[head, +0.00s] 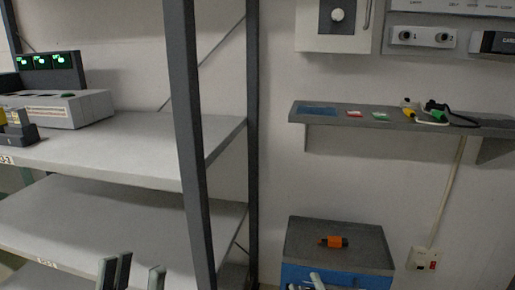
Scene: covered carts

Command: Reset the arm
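My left gripper (138,273) shows at the bottom edge, left of the dark shelf post. Its fingertips point up, with a clear gap and nothing between them, so it is open. Part of my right gripper (317,281) shows at the bottom edge, in front of the blue cart (345,277). Most of it is cut off by the frame, and I cannot tell whether its fingers are apart. An orange and black object (334,242) lies on the cart's grey top, just beyond the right gripper and apart from it.
A grey shelf rack (120,150) fills the left, its dark post (190,150) rising near my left gripper. A device with green displays (45,62) stands on its upper shelf. A wall shelf (400,113) holds small items and cables. A wall outlet (424,260) is right of the cart.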

